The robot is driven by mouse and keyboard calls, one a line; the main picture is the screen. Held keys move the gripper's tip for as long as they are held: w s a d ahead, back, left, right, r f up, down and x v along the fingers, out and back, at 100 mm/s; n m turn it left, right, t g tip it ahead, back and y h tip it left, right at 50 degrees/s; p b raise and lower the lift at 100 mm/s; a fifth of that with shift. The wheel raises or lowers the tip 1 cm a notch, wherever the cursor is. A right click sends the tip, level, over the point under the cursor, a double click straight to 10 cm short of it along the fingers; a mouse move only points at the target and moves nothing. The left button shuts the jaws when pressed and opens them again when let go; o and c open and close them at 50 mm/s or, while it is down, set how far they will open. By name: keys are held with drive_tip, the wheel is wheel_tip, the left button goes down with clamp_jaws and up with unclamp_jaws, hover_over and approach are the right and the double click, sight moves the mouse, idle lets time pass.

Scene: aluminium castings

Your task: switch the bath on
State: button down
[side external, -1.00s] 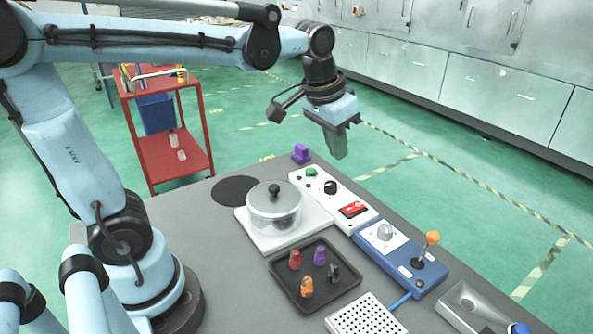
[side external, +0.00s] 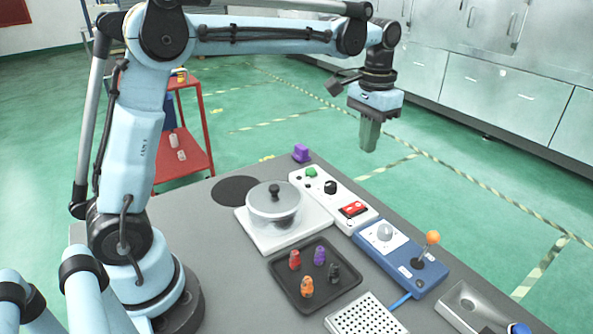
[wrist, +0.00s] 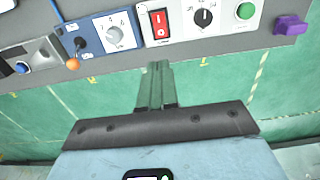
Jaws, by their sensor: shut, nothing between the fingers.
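A glass-sided pot (side external: 273,207) with a grey lid and black knob stands on a white base (side external: 250,230). Behind it to the right is a white control panel (side external: 368,218). It carries a red rocker switch (side external: 352,209), a black rotary knob (side external: 330,187) and a green button (side external: 311,172). The wrist view also shows the red switch (wrist: 159,24), the black knob (wrist: 204,17) and the green button (wrist: 245,10). My gripper (side external: 368,150) is shut and empty, pointing down, held above and beyond the panel. Its fingertips (wrist: 157,68) appear below the red switch in the wrist view.
A blue box (side external: 424,284) with a grey dial and an orange-balled lever (side external: 433,238) adjoins the panel. A dark tray (side external: 334,291) holds several small coloured pieces. A purple object (side external: 301,153) sits at the table's far edge. A perforated plate (side external: 365,320) lies in front.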

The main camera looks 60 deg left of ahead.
sight(359, 205)
wheel_tip(359, 205, down, 14)
drive_tip(key=shift+f, duration=0.1)
idle(0.7)
drive_tip(key=shift+f, duration=0.25)
idle(0.3)
drive_tip(key=shift+s+r, duration=0.25)
drive_tip(key=shift+s, duration=0.5)
